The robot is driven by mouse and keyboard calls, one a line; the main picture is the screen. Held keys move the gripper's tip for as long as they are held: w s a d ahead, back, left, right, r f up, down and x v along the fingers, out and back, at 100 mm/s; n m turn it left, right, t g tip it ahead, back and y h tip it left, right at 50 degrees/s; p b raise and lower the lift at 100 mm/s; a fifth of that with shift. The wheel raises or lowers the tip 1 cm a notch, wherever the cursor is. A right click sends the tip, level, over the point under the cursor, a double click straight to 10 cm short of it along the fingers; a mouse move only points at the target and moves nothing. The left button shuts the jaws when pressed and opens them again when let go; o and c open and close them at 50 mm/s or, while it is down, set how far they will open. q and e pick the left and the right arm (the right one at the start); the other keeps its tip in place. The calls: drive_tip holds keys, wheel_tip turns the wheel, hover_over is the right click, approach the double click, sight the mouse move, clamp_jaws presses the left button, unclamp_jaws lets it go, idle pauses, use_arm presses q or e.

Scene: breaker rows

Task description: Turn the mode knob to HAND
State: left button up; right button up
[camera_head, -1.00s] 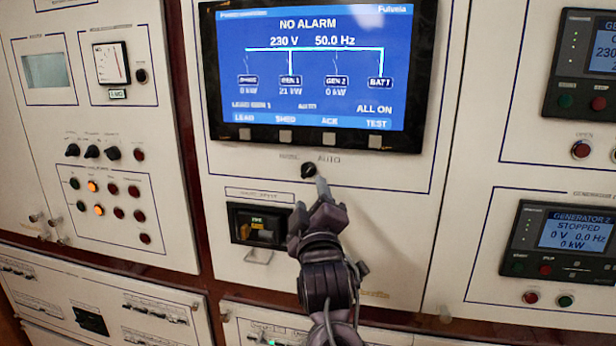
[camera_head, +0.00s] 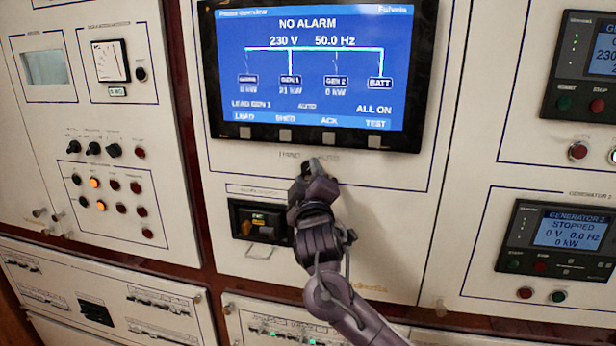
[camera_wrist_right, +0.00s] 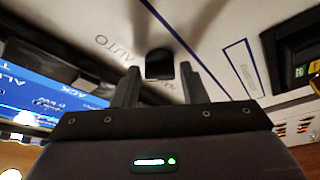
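The mode knob (camera_wrist_right: 160,64) is a small black knob on the white panel under the big screen. In the wrist view it sits between the two fingertips of my right gripper (camera_wrist_right: 160,72), with a gap showing on each side. The fingers are apart and I cannot tell whether their tips reach around the knob or stop short of it. In the head view my right gripper (camera_head: 312,172) is at the knob's place and mostly hides it. The HAND and AUTO labels are above it, partly covered. The screen (camera_head: 315,65) reads AUTO. My left gripper is not in view.
A small breaker unit (camera_head: 258,222) with an orange part is just left of my right gripper, with a metal handle below it. Generator displays (camera_head: 568,235) stand at the right. Knobs and lamps (camera_head: 100,180) fill the left panel. Bare panel lies right of my arm.

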drive_tip(key=c, duration=0.6)
drive_tip(key=shift+d+r+n+g+y+p, duration=0.1)
drive_tip(key=shift+n+g+y+p, duration=0.1)
drive_tip(key=shift+n+p, duration=0.35)
drive_tip(key=shift+r+n+g+y+p, duration=0.1)
drive_tip(key=shift+n+g+p, duration=0.1)
drive_tip(key=shift+n+p, duration=0.3)
drive_tip(key=shift+c, duration=0.2)
drive_tip(key=n+g+p, duration=0.1)
drive_tip(key=n+p, duration=0.1)
drive_tip(key=n, duration=0.1)
drive_tip(key=shift+r+n+p, duration=0.15)
drive_tip(key=shift+n+p, duration=0.15)
drive_tip(key=shift+n, duration=0.05)
drive_tip(key=n+g+p, duration=0.2)
drive_tip(key=n, duration=0.2)
drive_tip(key=shift+r, duration=0.1)
drive_tip(key=shift+n+g+h+p, duration=0.45)
drive_tip(key=shift+n+g+h, duration=0.15)
drive_tip(key=shift+n, duration=1.1)
drive_tip(key=o, duration=1)
drive_tip(key=shift+c, duration=0.2)
drive_tip(key=shift+s, duration=0.1)
